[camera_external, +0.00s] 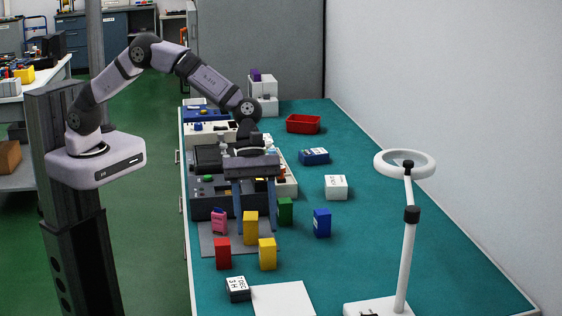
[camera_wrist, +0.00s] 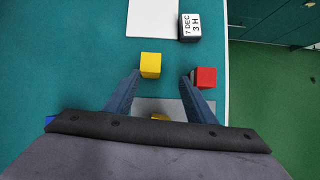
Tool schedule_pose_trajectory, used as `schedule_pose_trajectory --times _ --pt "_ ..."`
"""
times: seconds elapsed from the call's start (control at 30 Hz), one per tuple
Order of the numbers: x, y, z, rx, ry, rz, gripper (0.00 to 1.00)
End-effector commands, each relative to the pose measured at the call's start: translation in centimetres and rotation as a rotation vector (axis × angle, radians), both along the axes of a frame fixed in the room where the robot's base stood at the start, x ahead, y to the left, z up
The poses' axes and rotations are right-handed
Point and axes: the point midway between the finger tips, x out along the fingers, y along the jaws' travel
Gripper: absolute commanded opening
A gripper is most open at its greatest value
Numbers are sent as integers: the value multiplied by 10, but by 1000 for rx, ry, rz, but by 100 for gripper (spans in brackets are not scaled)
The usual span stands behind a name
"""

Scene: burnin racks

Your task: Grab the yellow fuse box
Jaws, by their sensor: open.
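Two yellow boxes show, and I cannot tell which one is the fuse box. One yellow box (camera_external: 250,229) stands on a grey mat (camera_external: 208,241) between my gripper's fingers. In the wrist view only a sliver of this box (camera_wrist: 160,117) shows above the gripper body. The other yellow box (camera_external: 267,254) stands nearer the camera; in the wrist view it (camera_wrist: 150,65) lies just beyond the fingertips. My gripper (camera_external: 255,232) is open, fingers pointing down, with one finger on each side of the first box. It also shows in the wrist view (camera_wrist: 160,77). I see no contact.
A red box (camera_external: 223,254) and a pink box (camera_external: 219,222) stand to the left. Green (camera_external: 285,211) and blue (camera_external: 322,223) boxes stand to the right. A black-and-white labelled box (camera_external: 238,289) and white sheet (camera_external: 283,300) lie in front. A ring lamp (camera_external: 405,250) stands front right.

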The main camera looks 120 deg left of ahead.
Motion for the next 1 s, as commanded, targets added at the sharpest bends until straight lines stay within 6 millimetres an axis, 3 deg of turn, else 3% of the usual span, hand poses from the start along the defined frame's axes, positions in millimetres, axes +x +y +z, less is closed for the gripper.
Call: schedule_pose_trajectory --times 0.33,1.0 --pt "13 4 -4 -48 13 83 50" --pt "31 -9 -34 -46 14 79 50"
